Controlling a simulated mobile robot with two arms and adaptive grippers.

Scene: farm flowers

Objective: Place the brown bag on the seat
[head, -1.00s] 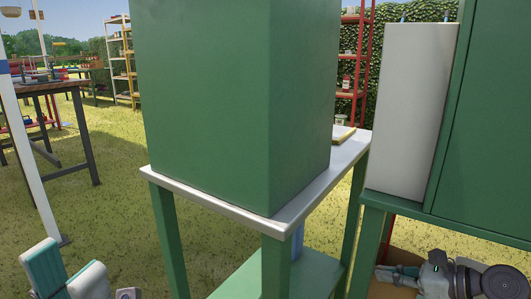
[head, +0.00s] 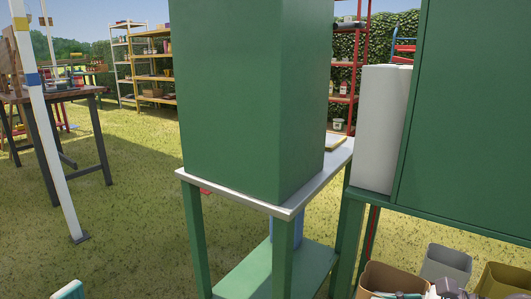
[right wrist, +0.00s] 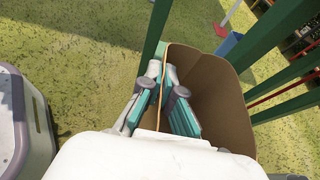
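The brown bag (head: 388,275) is at the lower right of the head view, open at the top. In the right wrist view the bag (right wrist: 215,88) hangs with its mouth toward the camera. My right gripper (right wrist: 163,92) has its teal fingers on either side of the bag's near wall and is shut on that rim. In the head view the gripper is partly cut off by the bottom edge. A teal tip of my left gripper (head: 68,291) shows at the lower left; the rest is out of frame. I cannot make out a seat.
A green stand (head: 288,212) with a white top carries a tall green block (head: 250,100) in front of me. A green cabinet (head: 465,120) stands at the right. A grey bin (head: 446,263) and an olive bin (head: 503,281) sit below it. Open grass lies left.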

